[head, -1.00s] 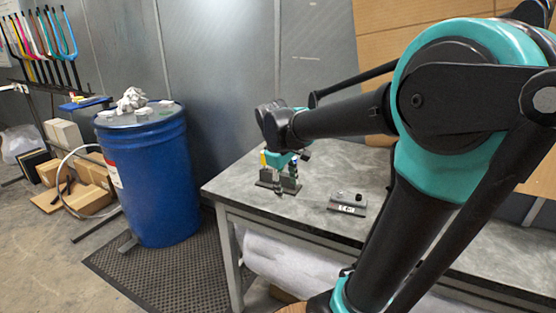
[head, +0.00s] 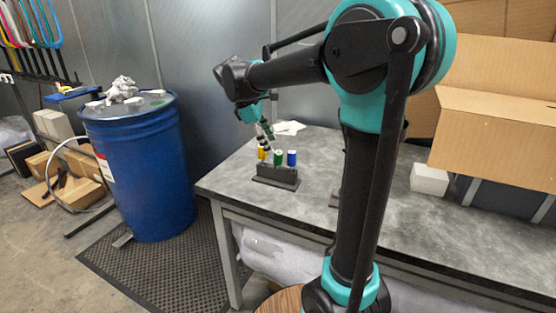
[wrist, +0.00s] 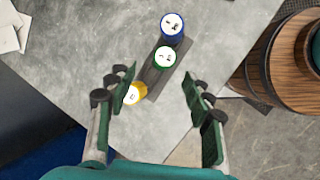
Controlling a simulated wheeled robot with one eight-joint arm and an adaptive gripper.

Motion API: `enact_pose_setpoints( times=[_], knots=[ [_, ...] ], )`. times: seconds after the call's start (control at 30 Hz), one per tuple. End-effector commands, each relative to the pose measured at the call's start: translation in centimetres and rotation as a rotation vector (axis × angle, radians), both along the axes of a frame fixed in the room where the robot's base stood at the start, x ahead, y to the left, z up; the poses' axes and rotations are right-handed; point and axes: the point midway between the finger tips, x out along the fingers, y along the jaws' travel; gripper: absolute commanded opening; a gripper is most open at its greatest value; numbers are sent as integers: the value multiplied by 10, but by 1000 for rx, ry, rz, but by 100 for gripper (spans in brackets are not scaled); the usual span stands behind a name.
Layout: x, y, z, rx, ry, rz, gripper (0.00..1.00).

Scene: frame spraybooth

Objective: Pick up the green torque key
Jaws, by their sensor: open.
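The green torque key (head: 279,158) stands upright in a dark holder (head: 275,178) on the grey workbench, between a yellow key (head: 262,154) and a blue key (head: 292,158). In the wrist view the green key (wrist: 165,57), with a white top, lies just beyond the fingertips, roughly centred between them. The blue key (wrist: 172,27) is farther out and the yellow key (wrist: 134,93) is nearer, by the left finger. My gripper (wrist: 157,82) is open and empty. In the head view my gripper (head: 267,133) hangs above and behind the holder's left end.
The workbench (head: 320,160) has white papers (head: 289,128) behind the holder. A white block (head: 429,179) and an open cardboard box (head: 490,130) are at the right. A blue drum (head: 140,165) stands left of the bench. A wooden barrel (wrist: 275,70) shows in the wrist view.

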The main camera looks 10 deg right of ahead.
Motion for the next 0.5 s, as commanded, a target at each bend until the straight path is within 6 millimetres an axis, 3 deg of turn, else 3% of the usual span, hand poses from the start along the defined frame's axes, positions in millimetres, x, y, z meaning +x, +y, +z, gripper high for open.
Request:
enact_pose_setpoints(
  times=[0.1,0.37,0.5],
  knots=[
    [2,-8,-16,0,0,-2,52],
    [3,-14,-32,0,0,-1,52],
    [2,-22,-50,0,0,-2,52]
  ],
)
